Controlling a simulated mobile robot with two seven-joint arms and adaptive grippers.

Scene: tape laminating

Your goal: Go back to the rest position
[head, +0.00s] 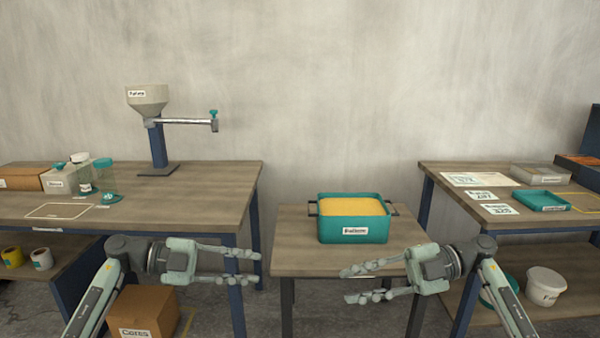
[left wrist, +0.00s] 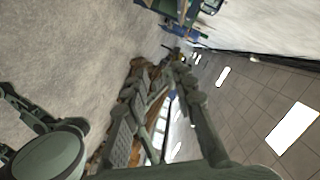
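My left gripper (head: 256,267) is held out level in front of the left table in the head view, its two fingers apart with nothing between them. Its fingers also show in the left wrist view (left wrist: 160,68), empty. My right gripper (head: 346,284) is in front of the small middle table, pointing left. Its fingers are apart and empty. The two grippers face each other with a clear gap between them. Neither appears to hold anything.
A teal bin (head: 353,229) of yellow material stands on the middle table (head: 295,262). A hopper stand (head: 158,148) and jars are on the left table (head: 215,190). Trays and cards lie on the right table (head: 455,180). A cardboard box (head: 143,312) is below left.

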